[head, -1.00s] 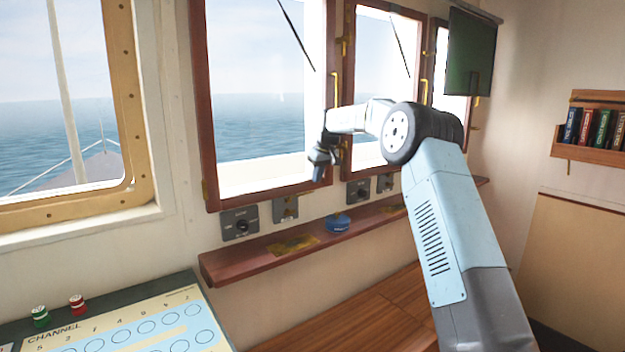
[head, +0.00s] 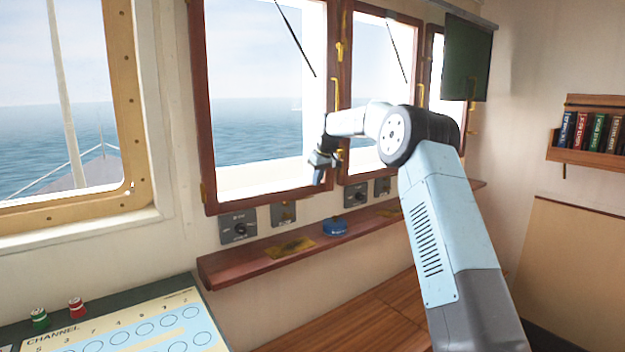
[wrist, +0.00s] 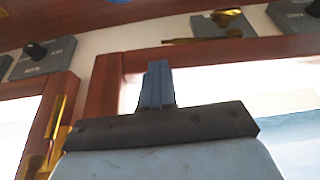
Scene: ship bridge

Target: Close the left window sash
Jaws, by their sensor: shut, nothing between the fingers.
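The left sash (head: 272,199) is a brown wooden frame around a large pane, with a dark wiper beyond the glass. Its hinge side is at the left; how far it stands open is hard to tell. My gripper (head: 318,178) is in front of its lower right corner, fingers pointing down. In the wrist view the blue fingers of my gripper (wrist: 157,84) are together and empty, overlapping the sash frame (wrist: 230,51). Contact cannot be told. A neighbouring frame (wrist: 55,92) with a brass handle (wrist: 56,125) is beside it.
A wooden ledge (head: 235,269) runs below the windows, holding a blue round object (head: 335,226). Grey switch boxes (head: 238,226) are on the wall above it. A chart-like console (head: 130,325) is at lower left. A dark screen (head: 468,58) hangs at upper right.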

